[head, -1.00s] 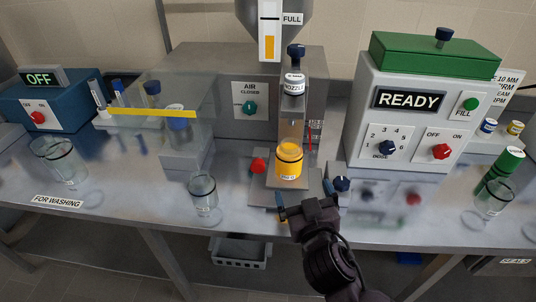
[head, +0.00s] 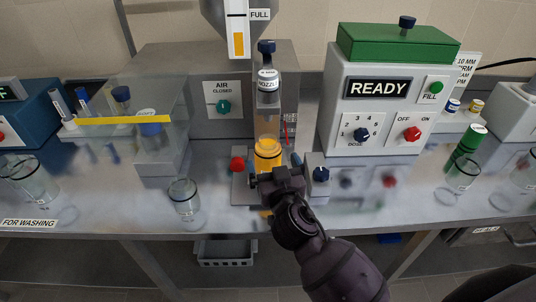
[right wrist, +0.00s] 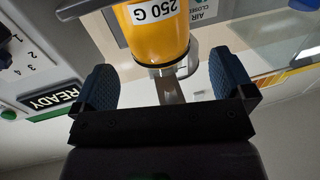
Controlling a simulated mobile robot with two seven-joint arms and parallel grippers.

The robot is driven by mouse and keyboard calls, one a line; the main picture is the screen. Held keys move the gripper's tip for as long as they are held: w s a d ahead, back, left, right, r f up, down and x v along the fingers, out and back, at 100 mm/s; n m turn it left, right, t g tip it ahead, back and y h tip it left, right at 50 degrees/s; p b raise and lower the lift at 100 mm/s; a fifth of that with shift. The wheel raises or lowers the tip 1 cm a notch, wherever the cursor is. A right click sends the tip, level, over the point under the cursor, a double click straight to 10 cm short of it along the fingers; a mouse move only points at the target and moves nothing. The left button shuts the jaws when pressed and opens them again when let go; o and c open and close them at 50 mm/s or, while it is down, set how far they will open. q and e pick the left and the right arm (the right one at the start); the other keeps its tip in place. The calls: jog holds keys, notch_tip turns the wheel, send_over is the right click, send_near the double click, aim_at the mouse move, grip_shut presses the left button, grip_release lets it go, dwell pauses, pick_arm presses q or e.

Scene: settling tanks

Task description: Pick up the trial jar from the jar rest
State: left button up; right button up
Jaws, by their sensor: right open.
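The trial jar (head: 268,147) is filled orange-yellow with a dark band near its top. It stands under the nozzle (head: 267,84), on the jar rest, which is largely hidden by my gripper. The right wrist view shows the jar (right wrist: 158,28) with its "250 G" label. My right gripper (head: 276,174) is open at the near side of the jar. In the right wrist view its two blue fingers (right wrist: 162,66) are spread apart, with the jar lined up in the gap, just beyond or at the fingertips. No contact shows. My left gripper is not in view.
A red knob (head: 237,164) and a dark blue knob (head: 321,174) flank the jar rest closely. An empty glass (head: 185,197) stands to the left. The READY dosing box (head: 378,98) stands to the right.

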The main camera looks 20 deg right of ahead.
aim_at(271, 159)
jog(key=shift+w+d+f+p, duration=0.1)
jog(key=shift+w+d+p, duration=0.05)
jog(key=shift+w, duration=1.15)
jog(key=shift+w+d+f+p, duration=0.1)
jog(key=shift+w+p, duration=0.05)
jog(key=shift+w, duration=1.1)
jog(key=shift+c, duration=0.3)
jog(key=shift+r, duration=0.1)
jog(key=c, duration=1)
